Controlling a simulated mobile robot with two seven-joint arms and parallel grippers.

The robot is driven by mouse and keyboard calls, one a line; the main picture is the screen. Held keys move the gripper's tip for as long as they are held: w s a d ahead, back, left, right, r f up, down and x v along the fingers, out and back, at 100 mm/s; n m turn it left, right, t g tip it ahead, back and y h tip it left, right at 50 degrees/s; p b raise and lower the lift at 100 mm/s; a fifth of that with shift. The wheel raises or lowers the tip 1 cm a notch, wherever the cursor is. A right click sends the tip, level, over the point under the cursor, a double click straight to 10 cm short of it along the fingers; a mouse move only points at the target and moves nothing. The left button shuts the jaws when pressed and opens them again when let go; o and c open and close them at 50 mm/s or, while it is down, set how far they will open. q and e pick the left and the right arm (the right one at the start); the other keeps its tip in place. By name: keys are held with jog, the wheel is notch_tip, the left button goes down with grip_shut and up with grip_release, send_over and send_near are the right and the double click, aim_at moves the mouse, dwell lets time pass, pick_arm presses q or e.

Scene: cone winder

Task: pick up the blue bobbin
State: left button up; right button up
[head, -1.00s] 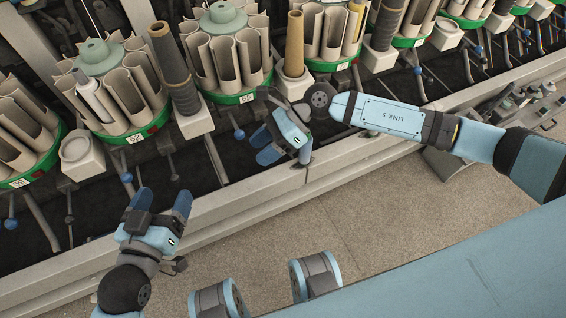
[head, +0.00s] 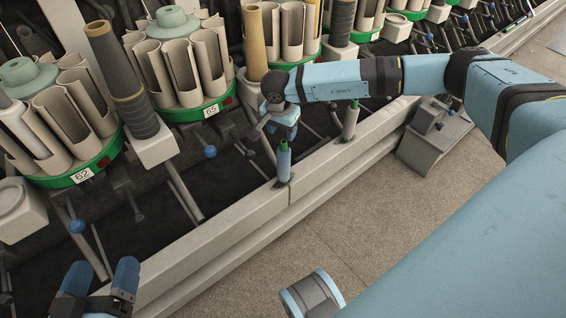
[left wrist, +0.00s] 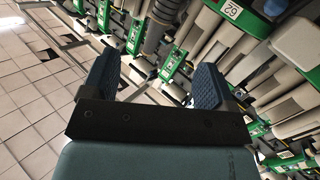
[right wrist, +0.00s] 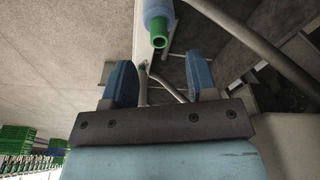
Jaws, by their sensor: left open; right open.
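The blue bobbin (head: 284,162) has a green tip and stands upright on the pale machine rail. In the right wrist view it (right wrist: 158,14) shows at the top, green end toward the camera, beyond and apart from the fingertips. My right gripper (head: 284,124) is open and empty, above and behind the bobbin in the head view, partly hidden by its own wrist. In the right wrist view its two fingers (right wrist: 162,84) are spread. My left gripper (head: 98,282) is open and empty at the lower left, far from the bobbin; its fingers (left wrist: 155,82) show apart in the left wrist view.
A second bobbin (head: 350,121), greyish with a green tip, stands farther right along the rail (head: 235,228). Green-based carousels (head: 188,113) with beige tubes line the back. A dark cone (head: 121,80) and a tan cone (head: 255,43) stand between them. The floor in front is open.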

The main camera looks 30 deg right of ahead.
aim_at(283, 142)
notch_tip(283, 142, down, 2)
jog(key=shift+d, duration=0.1)
notch_tip(283, 142, down, 2)
jog(key=shift+d+f+b, duration=0.1)
jog(key=shift+b, duration=0.9)
notch_tip(283, 142, down, 2)
jog(key=shift+w+d+f+b, duration=0.15)
jog(key=shift+b, duration=0.45)
jog(key=shift+f, duration=0.15)
jog(key=c, duration=0.9)
pick_arm(q)
jog(key=shift+w+a+f+m, duration=0.2)
jog(key=shift+w+f+m, duration=0.05)
jog(key=shift+f+m, duration=0.2)
jog(key=shift+w+a+f+m, duration=0.15)
jog(key=shift+w+f+m, duration=0.1)
jog(key=shift+f+m, duration=0.15)
